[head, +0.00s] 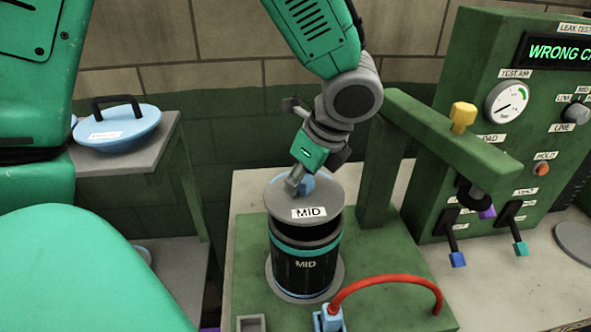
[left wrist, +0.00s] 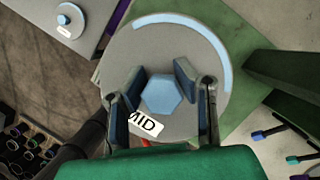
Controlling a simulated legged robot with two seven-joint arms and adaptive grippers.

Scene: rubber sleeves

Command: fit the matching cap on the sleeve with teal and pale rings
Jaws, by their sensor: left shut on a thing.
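The sleeve (head: 300,268) is black with teal and pale blue rings and a MID label. It stands upright on a green base plate. A grey round cap (head: 283,207), also labelled MID, is over the sleeve's top, with a dark gap below its edge in the head view. My left gripper (head: 297,182) is shut on the cap's pale blue hexagonal knob (left wrist: 161,95), one finger on each side in the left wrist view. The cap (left wrist: 190,55) carries a pale blue arc there and hides the sleeve. My right gripper is not in view.
A green arm fixture (head: 420,125) with a yellow knob stands close right of the sleeve. A red hose (head: 385,281) loops in front. The test panel (head: 475,125) shows "WRONG C…", cut off. A blue lid (head: 118,128) lies on a shelf at left.

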